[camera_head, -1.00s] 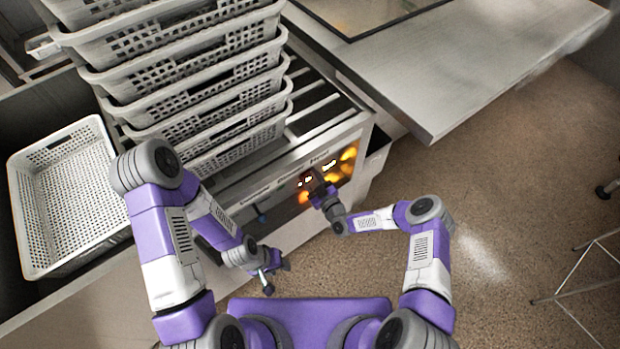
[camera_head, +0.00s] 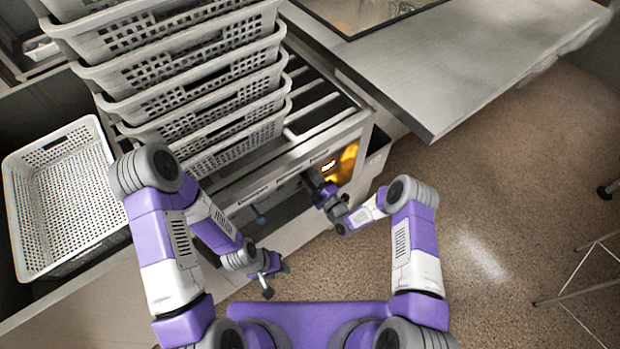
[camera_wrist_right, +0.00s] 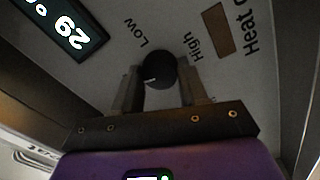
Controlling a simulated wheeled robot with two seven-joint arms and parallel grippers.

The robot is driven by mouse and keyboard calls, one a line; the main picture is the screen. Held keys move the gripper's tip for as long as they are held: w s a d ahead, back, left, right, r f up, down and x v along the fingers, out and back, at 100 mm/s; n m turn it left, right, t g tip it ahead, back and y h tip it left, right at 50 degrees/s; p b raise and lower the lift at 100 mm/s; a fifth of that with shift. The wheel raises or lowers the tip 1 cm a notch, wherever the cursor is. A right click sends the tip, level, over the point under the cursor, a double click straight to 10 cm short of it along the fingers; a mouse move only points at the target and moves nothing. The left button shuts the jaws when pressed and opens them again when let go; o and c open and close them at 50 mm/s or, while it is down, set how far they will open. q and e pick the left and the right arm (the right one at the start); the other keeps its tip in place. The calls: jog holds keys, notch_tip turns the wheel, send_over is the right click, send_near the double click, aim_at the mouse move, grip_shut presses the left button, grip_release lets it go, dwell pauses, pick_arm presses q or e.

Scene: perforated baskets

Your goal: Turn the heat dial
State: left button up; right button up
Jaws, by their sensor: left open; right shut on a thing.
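The heat dial (camera_wrist_right: 160,66) is a round black knob on the grey control panel in the right wrist view. Its small white mark is at its lower left. "Low" and "High" are printed above it, with "Heat" at the upper right. My right gripper (camera_wrist_right: 160,84) is shut on the dial, one finger on each side. In the head view my right gripper (camera_head: 318,181) is at the panel front and hides the dial. My left gripper (camera_head: 277,279) is open and empty, in front of the machine and apart from it.
A lit digital display (camera_wrist_right: 65,28) is on the panel. A stack of white perforated baskets (camera_head: 190,85) stands on the machine (camera_head: 275,170). Another white basket (camera_head: 18,190) is at the left. A grey tabletop (camera_head: 450,75) is at the upper right. Brown floor (camera_head: 480,210) is open at the right.

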jog(key=shift+n, duration=1.2)
jog(key=o, duration=1.1)
jog(key=shift+c, duration=0.2)
jog(key=p+v, duration=0.1)
jog(key=v, duration=0.6)
jog(key=shift+s+d+p, duration=0.2)
jog(key=shift+d+p, duration=0.05)
jog(key=shift+p, duration=0.05)
